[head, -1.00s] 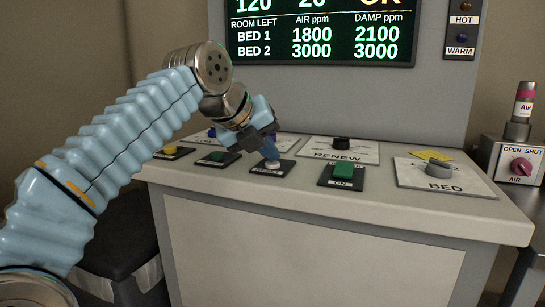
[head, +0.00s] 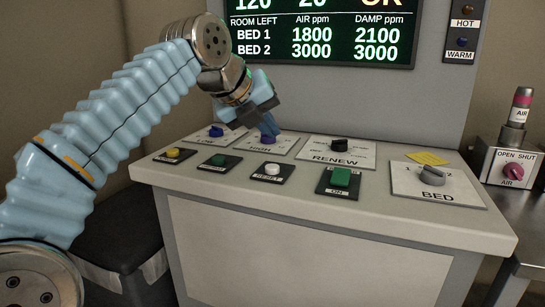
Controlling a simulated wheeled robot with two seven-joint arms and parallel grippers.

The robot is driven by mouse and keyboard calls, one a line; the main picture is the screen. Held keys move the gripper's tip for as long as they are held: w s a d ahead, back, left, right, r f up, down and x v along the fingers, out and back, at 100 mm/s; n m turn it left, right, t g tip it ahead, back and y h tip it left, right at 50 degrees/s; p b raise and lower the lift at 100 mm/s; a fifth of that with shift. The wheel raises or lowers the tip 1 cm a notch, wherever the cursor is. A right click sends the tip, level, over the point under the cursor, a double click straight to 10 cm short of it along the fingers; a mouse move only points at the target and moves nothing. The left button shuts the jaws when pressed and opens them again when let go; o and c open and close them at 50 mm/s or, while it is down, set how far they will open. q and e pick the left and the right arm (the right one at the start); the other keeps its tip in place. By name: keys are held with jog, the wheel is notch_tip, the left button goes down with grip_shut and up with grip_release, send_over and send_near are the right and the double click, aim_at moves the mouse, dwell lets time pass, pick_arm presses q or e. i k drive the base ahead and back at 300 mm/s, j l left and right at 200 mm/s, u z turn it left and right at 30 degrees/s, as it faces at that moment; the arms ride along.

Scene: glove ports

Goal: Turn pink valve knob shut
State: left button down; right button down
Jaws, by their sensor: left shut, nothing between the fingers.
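The pink valve knob (head: 513,172) sits on the front of a metal valve box (head: 486,160) at the far right. The box is marked OPEN, SHUT and AIR. I cannot tell exactly where the knob points. My left gripper (head: 270,138) is shut and empty. Its blue fingertips are over the console at or just above a purple knob (head: 267,139), well to the left of the pink knob. I cannot tell if they touch it. My right gripper is not in view.
The console (head: 330,235) carries a white RESET button (head: 272,169), a green ON button (head: 341,177), a black RENEW knob (head: 339,145) and a grey BED knob (head: 432,175). A yellow note (head: 427,158) lies behind the BED knob. A screen (head: 318,35) stands behind.

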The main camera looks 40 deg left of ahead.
aim_at(513, 170)
jog(key=k, duration=1)
